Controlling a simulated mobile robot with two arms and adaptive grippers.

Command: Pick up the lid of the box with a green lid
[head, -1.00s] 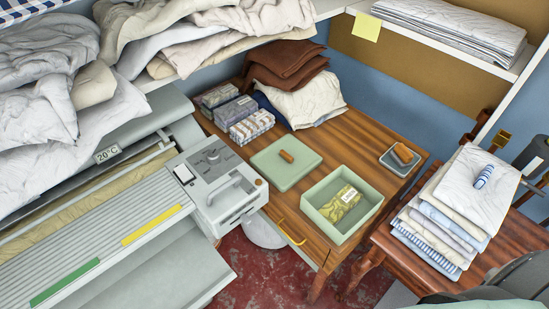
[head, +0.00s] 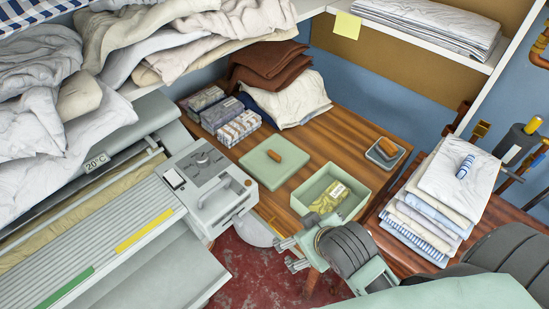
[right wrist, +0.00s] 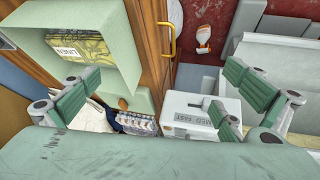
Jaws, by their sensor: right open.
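The flat green lid (head: 273,163) with a brown wooden handle (head: 274,156) lies on the wooden table, left of the open green box (head: 308,187). The box holds a yellow-green packet (head: 328,198). My right gripper (head: 288,254) is open and empty, in front of the table edge and below the lid in the head view. In the right wrist view its fingers (right wrist: 155,100) are spread apart. There the lid (right wrist: 142,98) is partly visible with its handle (right wrist: 122,103), beside the box (right wrist: 125,60). My left gripper is out of view.
The ironer (head: 205,180) stands left of the table. A small grey dish (head: 384,157) is behind the box. A linen stack (head: 440,200) stands at right. A yellow drawer handle (right wrist: 172,40) juts out.

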